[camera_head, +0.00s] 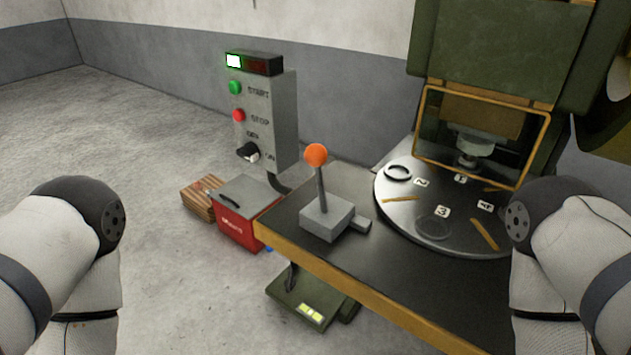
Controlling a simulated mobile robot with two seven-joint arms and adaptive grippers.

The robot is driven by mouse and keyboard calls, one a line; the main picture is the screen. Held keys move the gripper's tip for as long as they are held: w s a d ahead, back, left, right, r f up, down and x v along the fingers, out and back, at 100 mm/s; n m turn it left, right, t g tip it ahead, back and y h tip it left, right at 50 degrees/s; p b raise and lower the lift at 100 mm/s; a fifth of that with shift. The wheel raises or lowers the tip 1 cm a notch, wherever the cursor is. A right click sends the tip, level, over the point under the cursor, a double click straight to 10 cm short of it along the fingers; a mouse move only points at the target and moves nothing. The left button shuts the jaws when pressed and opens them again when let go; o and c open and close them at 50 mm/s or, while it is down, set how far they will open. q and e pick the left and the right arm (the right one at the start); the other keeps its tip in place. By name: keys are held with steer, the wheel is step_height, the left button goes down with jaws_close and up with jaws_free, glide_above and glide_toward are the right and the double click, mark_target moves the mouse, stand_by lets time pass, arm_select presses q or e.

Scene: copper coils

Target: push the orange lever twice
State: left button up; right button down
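The lever (318,184) has an orange ball knob on a grey shaft and stands nearly upright. It rises from a grey box base (326,219) near the left end of the dark table. My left arm is at the left edge and my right arm is at the right edge, both apart from the lever. Neither gripper shows in the picture; both arms run out of the bottom of the view.
A round turntable (405,217) with numbered places lies right of the lever, under a green press (500,45). A grey control box (270,120) with start and stop buttons stands behind left. A red box (236,229) and a pedal (300,292) are on the floor.

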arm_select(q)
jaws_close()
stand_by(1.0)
